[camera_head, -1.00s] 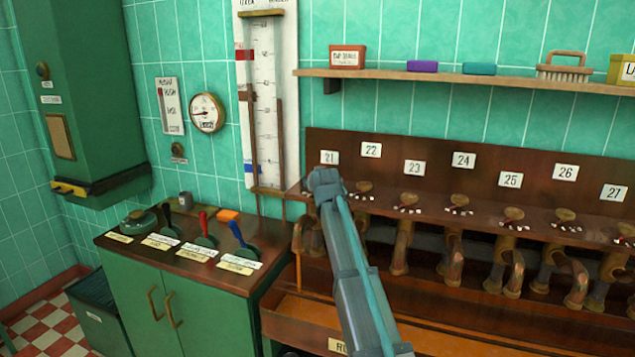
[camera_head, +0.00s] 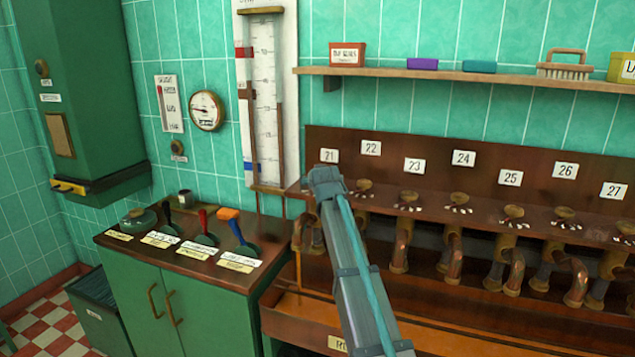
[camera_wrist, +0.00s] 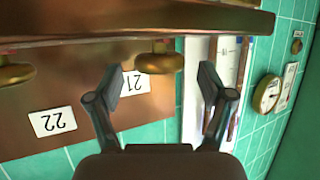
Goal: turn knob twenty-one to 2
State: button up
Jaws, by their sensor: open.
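The label 21 (camera_head: 329,156) is on the brown back panel at its left end. In the head view my gripper (camera_head: 325,184) is in front of the shelf just below that label, and my arm hides knob twenty-one there. In the wrist view, which is upside down, knob twenty-one (camera_wrist: 158,62) is a round brass knob by its label 21 (camera_wrist: 147,88). My gripper (camera_wrist: 161,82) is open, with one finger to each side of the knob in the picture. The number the knob points to cannot be seen.
Knob twenty-two (camera_head: 364,185) is close on the right, and it also shows in the wrist view (camera_wrist: 15,72). More brass knobs and copper pipes run along the brown shelf. A gauge board (camera_head: 264,100) is on the tiled wall to the left. A green cabinet (camera_head: 190,300) with levers stands below it.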

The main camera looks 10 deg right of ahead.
jog(key=v, duration=1.1)
